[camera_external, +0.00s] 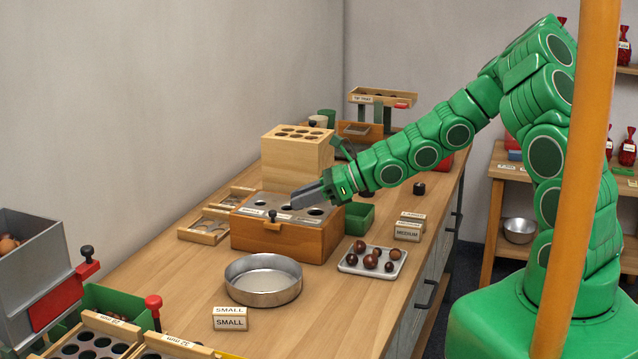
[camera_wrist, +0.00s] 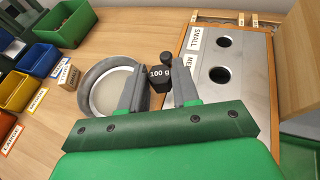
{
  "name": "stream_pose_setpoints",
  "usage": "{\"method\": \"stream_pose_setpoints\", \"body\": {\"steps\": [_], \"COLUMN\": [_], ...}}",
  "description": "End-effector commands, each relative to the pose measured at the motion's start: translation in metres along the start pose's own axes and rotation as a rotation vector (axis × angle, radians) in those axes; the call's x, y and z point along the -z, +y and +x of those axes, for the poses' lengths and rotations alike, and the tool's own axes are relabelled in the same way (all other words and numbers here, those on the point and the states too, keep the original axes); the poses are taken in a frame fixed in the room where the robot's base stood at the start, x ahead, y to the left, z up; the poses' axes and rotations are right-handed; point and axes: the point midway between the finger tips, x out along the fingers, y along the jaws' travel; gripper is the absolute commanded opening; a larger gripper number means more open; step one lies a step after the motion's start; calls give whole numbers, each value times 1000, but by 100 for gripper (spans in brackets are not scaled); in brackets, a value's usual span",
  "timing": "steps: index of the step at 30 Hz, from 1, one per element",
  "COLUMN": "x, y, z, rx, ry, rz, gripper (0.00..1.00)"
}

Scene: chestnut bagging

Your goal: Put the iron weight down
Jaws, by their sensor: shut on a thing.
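A black iron weight marked 100 g (camera_wrist: 160,78) sits between my gripper's fingers (camera_wrist: 161,72) in the wrist view. My gripper is shut on it. In the external view my gripper (camera_external: 308,195) is over the top of the wooden sorting box (camera_external: 285,237), pointing left. The weight cannot be made out there. In the wrist view the round metal pan (camera_wrist: 90,104) shows beyond the left finger, and the box's metal top (camera_wrist: 248,70) lies to the right. Whether the weight touches anything below is unclear.
A pan (camera_external: 264,280) and a tray of chestnuts (camera_external: 371,261) stand in front of the box. SMALL labels (camera_external: 230,318) stand near the front. A dark weight-like piece (camera_external: 418,188) stands at the right. Bare tabletop (camera_external: 180,280) lies left of the pan.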

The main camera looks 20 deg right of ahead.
Motion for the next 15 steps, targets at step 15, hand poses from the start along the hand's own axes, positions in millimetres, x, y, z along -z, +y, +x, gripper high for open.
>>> {"method": "stream_pose_setpoints", "body": {"steps": [15], "x": [-36], "y": [88], "z": [84], "rx": [-157], "ry": [-1], "rz": [-67], "gripper": [0]}}
